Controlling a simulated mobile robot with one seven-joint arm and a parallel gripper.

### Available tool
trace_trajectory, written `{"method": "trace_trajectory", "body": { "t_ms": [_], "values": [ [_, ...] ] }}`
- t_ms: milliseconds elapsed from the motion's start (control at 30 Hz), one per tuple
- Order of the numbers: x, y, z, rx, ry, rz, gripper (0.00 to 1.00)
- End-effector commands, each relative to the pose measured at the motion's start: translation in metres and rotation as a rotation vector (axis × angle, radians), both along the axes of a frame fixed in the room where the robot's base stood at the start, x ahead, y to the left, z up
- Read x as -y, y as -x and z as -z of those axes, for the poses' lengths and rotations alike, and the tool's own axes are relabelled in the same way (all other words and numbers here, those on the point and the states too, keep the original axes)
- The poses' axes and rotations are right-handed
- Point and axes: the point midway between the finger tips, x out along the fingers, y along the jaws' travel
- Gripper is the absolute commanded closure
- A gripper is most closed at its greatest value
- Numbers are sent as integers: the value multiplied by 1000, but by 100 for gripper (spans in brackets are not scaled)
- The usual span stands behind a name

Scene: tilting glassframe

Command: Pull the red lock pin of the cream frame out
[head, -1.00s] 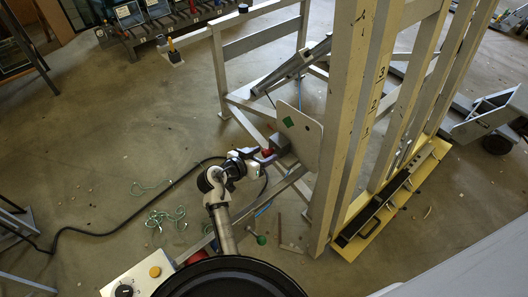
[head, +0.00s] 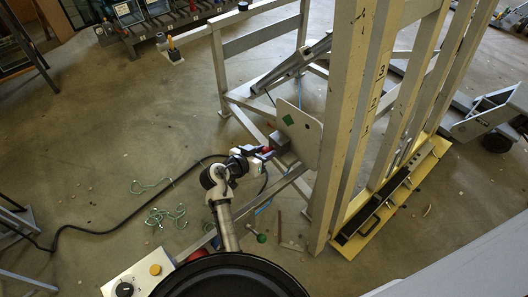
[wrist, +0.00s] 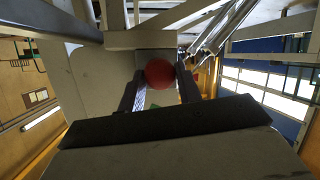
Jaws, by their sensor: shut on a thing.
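The red lock pin's round knob (wrist: 160,73) sits between the two dark fingers of my gripper (wrist: 160,88) in the wrist view. The fingers are shut on it from both sides. In the head view my gripper (head: 262,153) reaches the grey block beside the pale plate, and a bit of the red knob (head: 267,150) shows at its tip. The pin's shaft is hidden, so I cannot tell how far it sits in the block. The pale plate (head: 307,137), with a green mark, is fixed to the cream frame (head: 345,130).
Grey frame bars (head: 262,45) stand behind the plate, and a low bar runs below my arm. A black cable (head: 110,230) and green cord (head: 165,217) lie on the floor at left. A control box (head: 140,277) stands at lower left. The left floor is mostly open.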

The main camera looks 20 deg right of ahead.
Motion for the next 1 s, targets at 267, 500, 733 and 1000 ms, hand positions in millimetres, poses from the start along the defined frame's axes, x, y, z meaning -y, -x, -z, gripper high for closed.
{"method": "trace_trajectory", "body": {
  "t_ms": [267,500,733,1000],
  "values": [
    [-27,9,2,0,-2,-2,100],
    [-29,10,1,-2,-4,-1,100],
    [-28,10,1,-2,-2,-1,45],
    [-29,10,0,0,-1,-1,45]
  ]
}}
